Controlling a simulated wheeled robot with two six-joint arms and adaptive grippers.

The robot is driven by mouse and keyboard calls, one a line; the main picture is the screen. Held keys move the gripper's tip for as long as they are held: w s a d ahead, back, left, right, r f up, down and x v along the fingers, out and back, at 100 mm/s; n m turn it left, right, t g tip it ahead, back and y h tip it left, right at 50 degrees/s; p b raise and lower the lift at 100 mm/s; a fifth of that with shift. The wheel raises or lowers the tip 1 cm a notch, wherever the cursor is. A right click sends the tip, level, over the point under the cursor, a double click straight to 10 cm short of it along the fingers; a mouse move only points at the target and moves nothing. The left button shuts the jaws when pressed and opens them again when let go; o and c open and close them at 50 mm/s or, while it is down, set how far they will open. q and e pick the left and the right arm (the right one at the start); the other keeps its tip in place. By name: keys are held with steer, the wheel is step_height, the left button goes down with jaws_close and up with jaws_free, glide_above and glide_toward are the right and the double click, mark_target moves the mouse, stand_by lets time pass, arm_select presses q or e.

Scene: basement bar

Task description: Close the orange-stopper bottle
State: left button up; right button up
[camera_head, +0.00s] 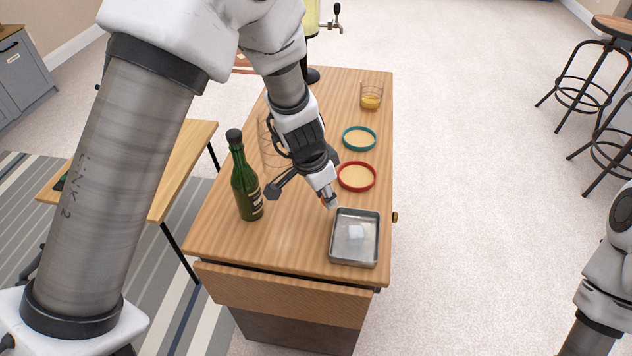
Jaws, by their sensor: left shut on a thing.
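My left arm reaches over the wooden counter, and my left gripper (328,199) is low beside the metal tray's upper left corner. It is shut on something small. A hint of reddish orange shows at the fingertips, but the held thing is too small and hidden to identify. A green bottle (243,182) with a dark top stands upright on the counter, left of and apart from the gripper. I see no bottle with a clear orange stopper. My right gripper is out of view; only part of my right arm shows at the right edge.
A clear, ribbed thing is partly hidden behind my arm. The front left counter is bare.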

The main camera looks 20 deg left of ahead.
arm_select(q)
steer(key=n, duration=0.1)
steer(key=w+n, duration=0.1)
steer(key=n, duration=0.1)
steer(key=shift+a+t+y, duration=0.2)
steer(key=shift+t+y, duration=0.1)
steer(key=shift+y, duration=0.1)
steer(key=n, duration=0.1)
steer(key=w+n, duration=0.1)
steer(key=n, duration=0.1)
steer(key=shift+w+a+r+y, duration=0.1)
steer(key=shift+w+a+y, duration=0.15)
steer(key=shift+y, duration=0.15)
steer(key=shift+n, duration=0.5)
steer(key=shift+a+r, duration=0.1)
